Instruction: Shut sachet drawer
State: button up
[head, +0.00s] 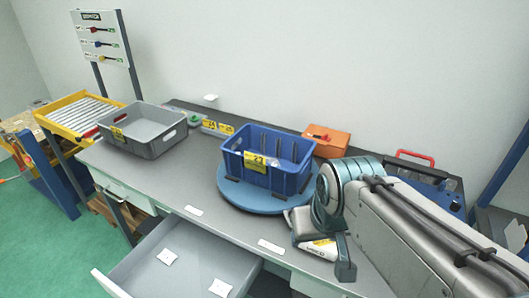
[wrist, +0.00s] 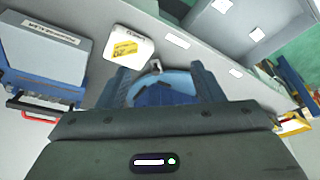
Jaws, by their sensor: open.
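The sachet drawer (head: 140,270) is pulled open from under the front of the bench, at the bottom of the head view. Two small white sachets (head: 168,257) lie apart on its floor. The open drawer (wrist: 245,12) also shows at the top of the wrist view, upside down. My gripper (wrist: 163,82) is open, with its two fingers apart and nothing held between them. It is over the right part of the bench, to the right of the drawer and apart from it. Part of it is hidden by my arm in the head view.
A blue crate (head: 284,182) stands on a round blue turntable (head: 240,198). A white box with a yellow label (wrist: 128,46) lies near my gripper. A grey tote (head: 150,142), an orange box (head: 335,142) and a red-handled case (head: 430,180) stand around.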

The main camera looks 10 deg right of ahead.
aim_at(204, 256)
jog(key=z, duration=0.55)
jog(key=k, duration=1.3)
jog(key=i, duration=0.45)
jog(key=u, duration=1.2)
jog(key=i, duration=0.75)
jog(key=u, duration=0.65)
